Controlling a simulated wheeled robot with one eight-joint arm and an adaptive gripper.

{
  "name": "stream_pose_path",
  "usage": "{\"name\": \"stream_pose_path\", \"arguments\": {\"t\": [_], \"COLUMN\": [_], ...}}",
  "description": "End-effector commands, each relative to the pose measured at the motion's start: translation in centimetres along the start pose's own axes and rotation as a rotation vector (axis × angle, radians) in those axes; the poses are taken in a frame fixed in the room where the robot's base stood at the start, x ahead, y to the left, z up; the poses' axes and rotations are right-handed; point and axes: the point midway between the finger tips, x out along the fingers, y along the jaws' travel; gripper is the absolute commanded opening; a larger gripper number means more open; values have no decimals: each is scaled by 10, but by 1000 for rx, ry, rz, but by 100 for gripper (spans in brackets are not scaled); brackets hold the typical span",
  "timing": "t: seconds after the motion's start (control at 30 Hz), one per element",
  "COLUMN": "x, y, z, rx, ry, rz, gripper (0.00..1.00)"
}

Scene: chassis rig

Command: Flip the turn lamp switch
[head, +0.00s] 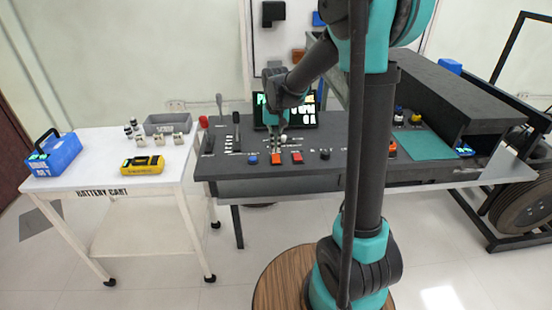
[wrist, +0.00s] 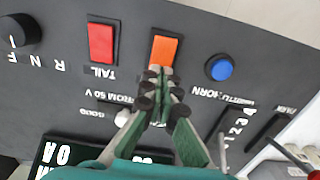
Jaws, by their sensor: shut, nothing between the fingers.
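An orange rocker switch (wrist: 165,50) is set in the dark console panel (wrist: 270,55); it also shows in the head view (head: 276,159). Its label is hidden behind my fingers, so I cannot read whether it says turn. My gripper (wrist: 160,74) is shut and empty, with its fingertips at the lower edge of the orange switch in the wrist view. I cannot tell whether they touch it. In the head view my gripper (head: 278,150) points down at the console just behind this switch.
A red switch (wrist: 101,43) marked TAIL and a blue button (wrist: 220,67) marked HORN flank the orange switch. A black knob (wrist: 20,32) and slotted levers are nearby. A lit screen (head: 300,107) stands behind. A white battery cart (head: 100,150) is at left.

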Motion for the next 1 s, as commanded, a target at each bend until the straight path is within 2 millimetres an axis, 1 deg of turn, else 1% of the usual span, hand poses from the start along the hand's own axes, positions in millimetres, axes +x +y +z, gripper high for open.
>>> {"name": "stream_pose_path", "arguments": {"t": [0.47,1.0], "x": [0,8], "y": [0,0], "z": [0,0], "rx": [0,0], "ry": [0,0], "rz": [0,0], "gripper": [0,0]}}
